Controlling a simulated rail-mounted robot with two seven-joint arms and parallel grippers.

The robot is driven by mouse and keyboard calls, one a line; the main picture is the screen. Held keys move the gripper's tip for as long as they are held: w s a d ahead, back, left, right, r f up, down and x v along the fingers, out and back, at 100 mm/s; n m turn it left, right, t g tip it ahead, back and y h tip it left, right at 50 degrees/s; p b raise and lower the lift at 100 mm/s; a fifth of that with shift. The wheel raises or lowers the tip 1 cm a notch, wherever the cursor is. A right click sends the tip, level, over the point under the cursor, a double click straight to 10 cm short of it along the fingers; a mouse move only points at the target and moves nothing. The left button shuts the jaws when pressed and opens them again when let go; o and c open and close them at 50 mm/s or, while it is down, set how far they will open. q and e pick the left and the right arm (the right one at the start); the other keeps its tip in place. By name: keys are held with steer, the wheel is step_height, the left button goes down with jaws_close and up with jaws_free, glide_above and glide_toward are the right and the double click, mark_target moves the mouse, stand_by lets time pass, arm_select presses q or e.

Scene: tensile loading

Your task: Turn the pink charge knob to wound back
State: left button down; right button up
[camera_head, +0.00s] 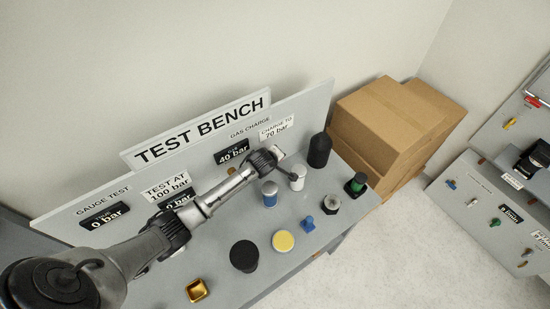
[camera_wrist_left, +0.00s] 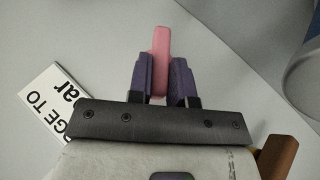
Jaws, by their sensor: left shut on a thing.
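The pink charge knob (camera_wrist_left: 161,45) shows in the left wrist view as an upright bar against the grey panel. My left gripper (camera_wrist_left: 160,80) is shut on it, one purple finger on each side. In the head view my left gripper (camera_head: 272,158) is at the panel, below the gas charge labels. The knob is hidden or too small to make out there. The gauge label (camera_head: 235,151) above it reads 40 bar, and the label (camera_head: 276,128) beside it reads charge to 70 bar. My right gripper is not in view.
On the bench are a black bottle (camera_head: 319,151), a white cylinder (camera_head: 298,178), a blue cylinder (camera_head: 269,194), a black disc (camera_head: 244,256), a yellow disc (camera_head: 283,241) and a gold tray (camera_head: 197,291). Cardboard boxes (camera_head: 388,122) stand to the right. Some floor there is clear.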

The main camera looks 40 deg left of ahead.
arm_select(q)
steer(key=shift+w+d+r+m+g+y+p, duration=0.1)
steer(key=shift+w+m+g+y+p, duration=0.15)
steer(key=shift+g+p, duration=0.75)
steer(key=shift+w+d+r+m+g+y+p, duration=0.15)
steer(key=shift+g+p, duration=0.4)
steer(key=shift+g, duration=0.7)
steer(key=shift+w+f+m+g+y+p, duration=0.1)
steer(key=shift+w+m+g+y+p, duration=0.2)
steer(key=shift+g+p, duration=0.7)
steer(key=shift+g, duration=0.25)
steer(key=c, duration=1)
jaws_free()
steer(key=shift+c, duration=0.2)
steer(key=shift+r, duration=0.1)
steer(key=shift+r, duration=0.1)
